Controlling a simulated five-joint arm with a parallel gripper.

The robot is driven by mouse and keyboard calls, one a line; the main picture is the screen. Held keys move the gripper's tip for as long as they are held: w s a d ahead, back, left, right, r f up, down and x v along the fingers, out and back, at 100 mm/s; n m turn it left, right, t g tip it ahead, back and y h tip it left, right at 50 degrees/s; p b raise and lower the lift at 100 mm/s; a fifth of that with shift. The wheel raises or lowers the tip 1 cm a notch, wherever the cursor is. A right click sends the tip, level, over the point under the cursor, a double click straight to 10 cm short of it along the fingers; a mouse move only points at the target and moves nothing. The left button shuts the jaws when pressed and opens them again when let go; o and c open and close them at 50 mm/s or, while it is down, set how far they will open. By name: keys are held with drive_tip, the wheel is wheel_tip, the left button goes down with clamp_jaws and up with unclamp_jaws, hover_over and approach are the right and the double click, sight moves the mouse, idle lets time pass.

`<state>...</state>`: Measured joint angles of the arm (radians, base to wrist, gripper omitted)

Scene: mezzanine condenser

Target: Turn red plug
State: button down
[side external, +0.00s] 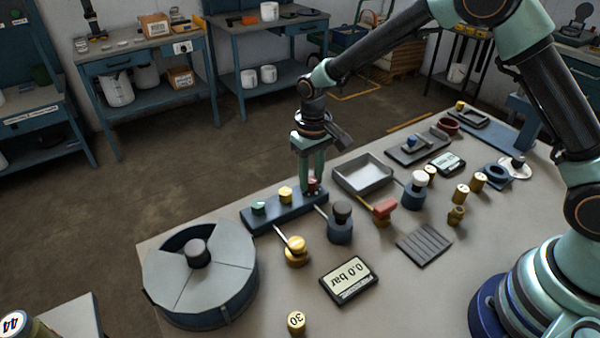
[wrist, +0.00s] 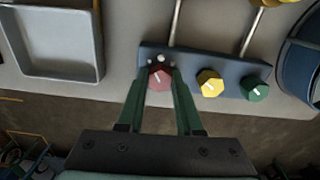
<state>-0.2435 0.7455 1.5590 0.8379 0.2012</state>
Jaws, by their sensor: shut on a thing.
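The red plug (wrist: 159,78) is a knob with a white pointer line, at one end of a blue block (wrist: 233,62). In the side external view the red plug (side external: 313,184) is partly hidden by the fingers. My gripper (wrist: 157,82) points down at it, with one green finger on each side, shut on it. My gripper (side external: 312,185) stands over the right end of the block in the side external view. A yellow plug (side external: 286,194) and a green plug (side external: 258,208) sit beside it on the same block, both also with white lines in the wrist view.
A grey tray (side external: 363,175) stands just right of the block. Rods run from the block toward a dark-topped blue valve (side external: 341,222) and a yellow fitting (side external: 296,250). A round segmented drum (side external: 200,277) is at the left. A display (side external: 348,280) reads 0.0 bar.

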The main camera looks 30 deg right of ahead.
sight(311, 179)
drive_tip(key=m, duration=0.6)
drive_tip(key=shift+r, duration=0.1)
idle(0.5)
drive_tip(key=c, duration=0.6)
unclamp_jaws()
drive_tip(key=shift+o, duration=0.2)
wheel_tip(311, 179, up, 12)
drive_tip(key=shift+r, duration=0.1)
